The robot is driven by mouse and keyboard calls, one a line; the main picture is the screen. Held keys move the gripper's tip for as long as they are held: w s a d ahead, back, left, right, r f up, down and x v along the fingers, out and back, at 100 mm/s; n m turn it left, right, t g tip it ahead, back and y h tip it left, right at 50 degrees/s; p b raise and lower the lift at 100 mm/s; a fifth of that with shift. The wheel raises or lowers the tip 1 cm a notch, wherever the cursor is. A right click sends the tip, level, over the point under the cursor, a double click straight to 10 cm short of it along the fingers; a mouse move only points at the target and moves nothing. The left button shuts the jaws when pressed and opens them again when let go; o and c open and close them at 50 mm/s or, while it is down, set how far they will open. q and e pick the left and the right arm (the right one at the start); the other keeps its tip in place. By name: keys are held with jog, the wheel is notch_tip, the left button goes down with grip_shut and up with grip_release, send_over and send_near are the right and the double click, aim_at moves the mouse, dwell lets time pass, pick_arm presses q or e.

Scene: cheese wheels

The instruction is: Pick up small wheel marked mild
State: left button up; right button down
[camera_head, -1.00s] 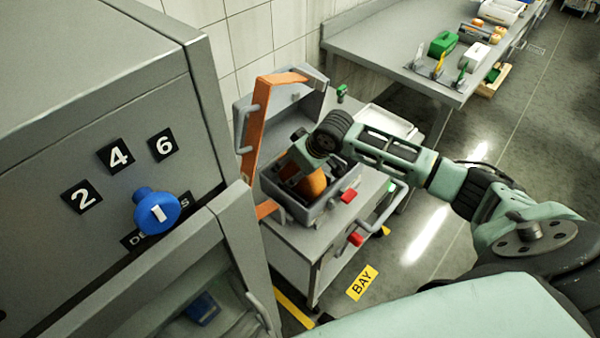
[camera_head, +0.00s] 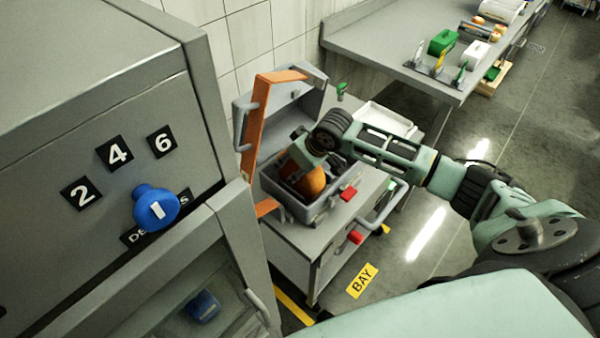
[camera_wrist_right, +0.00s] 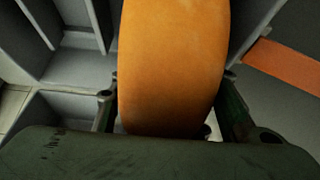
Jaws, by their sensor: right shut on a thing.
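An orange cheese wheel (camera_head: 312,182) is at the open grey case on the cart, held edge-on by my right gripper (camera_head: 300,172). In the right wrist view the wheel (camera_wrist_right: 172,65) fills the middle, between the two fingers of the right gripper (camera_wrist_right: 170,125), which are shut on it. No marking on the wheel can be read, so I cannot tell whether it says mild. The grey case (camera_head: 290,207) has its lid (camera_head: 300,110) raised, with orange edging. My left gripper is not in view.
A grey cabinet (camera_head: 100,100) with a blue knob (camera_head: 155,206) stands close on the left. A steel counter (camera_head: 370,45) holds green and white boxes.

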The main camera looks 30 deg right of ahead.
jog(key=shift+w+r, duration=0.15)
jog(key=shift+r, duration=0.15)
jog(key=s+d+r+b, duration=0.4)
jog(key=s+d+r, duration=0.4)
jog(key=r, duration=0.2)
jog(key=shift+s+r, duration=0.25)
jog(key=shift+s, duration=0.05)
dwell(0.4)
